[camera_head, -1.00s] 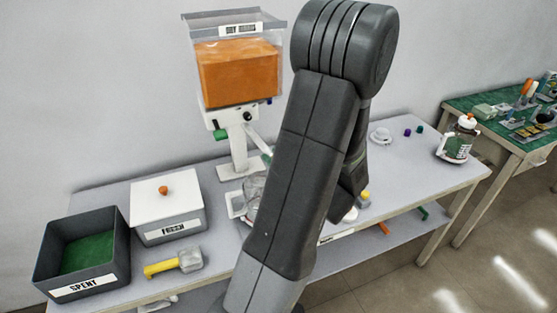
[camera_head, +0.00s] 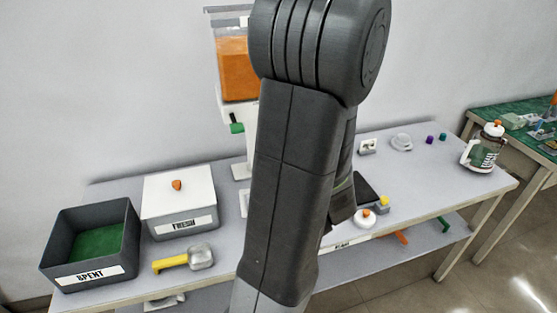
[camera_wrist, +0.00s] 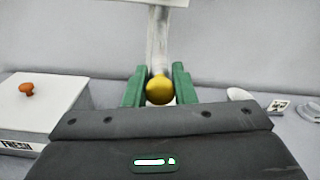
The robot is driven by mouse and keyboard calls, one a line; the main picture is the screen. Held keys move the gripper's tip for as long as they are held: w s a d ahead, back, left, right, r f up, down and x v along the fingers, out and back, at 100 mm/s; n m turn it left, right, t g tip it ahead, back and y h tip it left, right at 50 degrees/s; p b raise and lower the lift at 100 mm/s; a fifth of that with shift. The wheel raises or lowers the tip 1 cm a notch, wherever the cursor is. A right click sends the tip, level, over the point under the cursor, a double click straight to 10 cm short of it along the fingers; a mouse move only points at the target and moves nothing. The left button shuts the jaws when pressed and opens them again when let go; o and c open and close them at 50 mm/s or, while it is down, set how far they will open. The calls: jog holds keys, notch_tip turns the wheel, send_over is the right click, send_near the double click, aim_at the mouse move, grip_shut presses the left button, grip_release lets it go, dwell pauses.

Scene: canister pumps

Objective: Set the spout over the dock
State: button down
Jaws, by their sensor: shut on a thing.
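My gripper (camera_wrist: 157,80) shows in the wrist view as two green fingers. They are shut on a round yellow knob (camera_wrist: 160,91), which sits in front of a pale upright post (camera_wrist: 158,45). In the head view my arm hides the gripper, the knob and most of the white dispenser stand (camera_head: 239,170). The dispenser's hopper (camera_head: 234,70), filled with orange material, shows only at its left part. I cannot make out the spout's outlet. A sliver of a white plate (camera_head: 243,203) shows left of my arm; I cannot tell whether it is the dock.
A grey SPENT bin (camera_head: 118,273), a white-lidded FRESH box (camera_head: 180,230) and a yellow-handled scoop (camera_head: 190,259) are on the left. A white lid with an orange knob (camera_head: 365,217) and a dark pad (camera_head: 368,188) lie right of my arm. A labelled canister (camera_head: 482,154) stands far right.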

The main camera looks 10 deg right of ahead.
jog(key=c, duration=1.2)
grip_release()
jog(key=shift+a, duration=0.15)
jog(key=shift+s, duration=0.15)
jog(key=s+d+b, duration=0.1)
jog(key=s+d, duration=0.1)
jog(key=s, duration=1.1)
jog(key=shift+s, duration=0.2)
jog(key=shift+w, duration=0.1)
jog(key=shift+w+a+p, duration=0.15)
jog(key=shift+w+a, duration=0.15)
jog(key=shift+w, duration=1.8)
jog(key=shift+w+a+p, duration=0.1)
jog(key=shift+w+a, duration=0.15)
jog(key=shift+w, duration=1.8)
jog(key=shift+w+a+p, duration=0.15)
jog(key=shift+w+a, duration=0.15)
jog(key=shift+w, duration=1.8)
